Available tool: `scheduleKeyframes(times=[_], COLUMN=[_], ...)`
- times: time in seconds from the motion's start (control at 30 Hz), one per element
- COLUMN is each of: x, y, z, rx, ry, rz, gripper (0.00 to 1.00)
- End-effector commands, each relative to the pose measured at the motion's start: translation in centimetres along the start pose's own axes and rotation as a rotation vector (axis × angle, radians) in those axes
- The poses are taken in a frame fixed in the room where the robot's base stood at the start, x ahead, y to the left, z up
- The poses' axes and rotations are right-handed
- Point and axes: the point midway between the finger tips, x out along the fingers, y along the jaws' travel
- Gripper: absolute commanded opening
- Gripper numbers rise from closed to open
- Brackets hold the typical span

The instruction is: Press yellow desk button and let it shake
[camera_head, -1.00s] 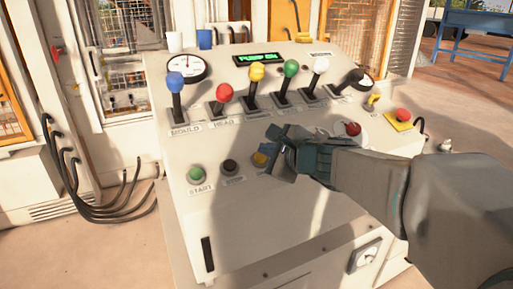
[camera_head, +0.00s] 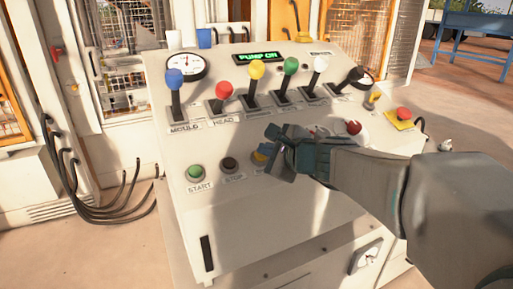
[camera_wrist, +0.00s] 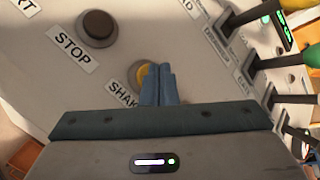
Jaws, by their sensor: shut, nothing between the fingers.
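The yellow button (camera_wrist: 139,72) sits on the sloped desk beside a label partly reading "SHAK" in the wrist view. My gripper (camera_wrist: 160,70) is shut and empty, its blue fingertips over the button and hiding part of it. I cannot tell for certain whether the fingertips press it or hover just above. In the head view my gripper (camera_head: 268,158) covers most of the yellow button, and only a blue-and-yellow patch shows at the fingers.
A dark stop button (camera_head: 230,165) and a green start button (camera_head: 194,173) lie left of my gripper. Levers with coloured knobs, such as the yellow knob (camera_head: 257,69), stand behind it. A red button (camera_head: 353,127) is near my forearm. The display (camera_head: 260,57) reads "PUMP ON".

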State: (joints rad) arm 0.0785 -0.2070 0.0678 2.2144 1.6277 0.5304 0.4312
Motion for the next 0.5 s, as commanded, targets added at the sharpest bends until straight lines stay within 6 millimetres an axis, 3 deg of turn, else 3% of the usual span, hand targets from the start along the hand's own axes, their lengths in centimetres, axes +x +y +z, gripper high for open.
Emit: scheduleKeyframes(times=[0.5], x=[0.42], y=[0.33], z=[-0.32], rx=[0.0], ry=[0.0], rz=[0.0], gripper=[0.0])
